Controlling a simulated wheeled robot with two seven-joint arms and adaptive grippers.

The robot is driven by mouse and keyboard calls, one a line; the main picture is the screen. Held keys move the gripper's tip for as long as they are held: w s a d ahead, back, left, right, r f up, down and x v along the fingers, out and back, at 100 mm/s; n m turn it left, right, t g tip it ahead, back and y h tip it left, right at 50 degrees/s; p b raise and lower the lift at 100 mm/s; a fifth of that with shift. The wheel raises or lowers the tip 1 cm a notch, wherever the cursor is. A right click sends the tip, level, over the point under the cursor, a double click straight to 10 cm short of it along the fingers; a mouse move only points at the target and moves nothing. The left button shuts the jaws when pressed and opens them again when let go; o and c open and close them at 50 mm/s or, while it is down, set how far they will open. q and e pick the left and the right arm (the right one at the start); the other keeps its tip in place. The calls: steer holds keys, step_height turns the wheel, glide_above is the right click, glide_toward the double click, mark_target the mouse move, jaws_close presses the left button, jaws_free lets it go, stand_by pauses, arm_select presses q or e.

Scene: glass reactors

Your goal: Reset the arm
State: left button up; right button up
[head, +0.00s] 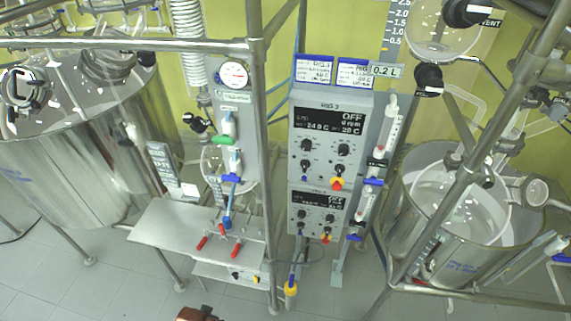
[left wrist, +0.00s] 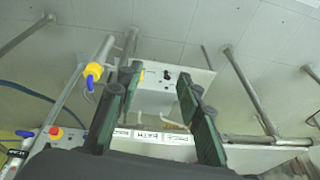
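My left gripper (left wrist: 157,88) shows in the left wrist view as two dark green fingers with a wide gap between them. It is open, and I see nothing held between the fingers. A pale box with small knobs (left wrist: 168,100) is seen past the gap, above the floor in the picture. In the head view no gripper can be made out. A small reddish-brown part (head: 199,314) shows at the bottom edge, and I cannot tell what it is. My right gripper is in neither view.
A control panel (head: 331,160) stands in the middle, behind metal frame posts. A steel vessel (head: 70,170) is at left and a glass reactor (head: 460,205) at right. A metal shelf (head: 165,225) with red-handled valves juts forward. A yellow fitting (left wrist: 93,72) is near the left finger.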

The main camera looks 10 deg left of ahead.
arm_select(q)
steer(key=s+d+f+g+b, duration=0.1)
steer(key=s+f+b, duration=0.15)
steer(key=f, duration=1.15)
steer(key=s+f+b, duration=0.2)
steer(key=f+b, duration=0.1)
steer(key=f, duration=1)
steer(key=s+f+m+g+b, duration=0.1)
steer(key=s+f+b, duration=0.5)
steer(key=s+f, duration=1.2)
step_height(320, 180, down, 4)
steer(key=shift+s+f+h+b, duration=0.2)
steer(key=shift+s+h+b, duration=0.1)
steer(key=shift+s+b, duration=0.1)
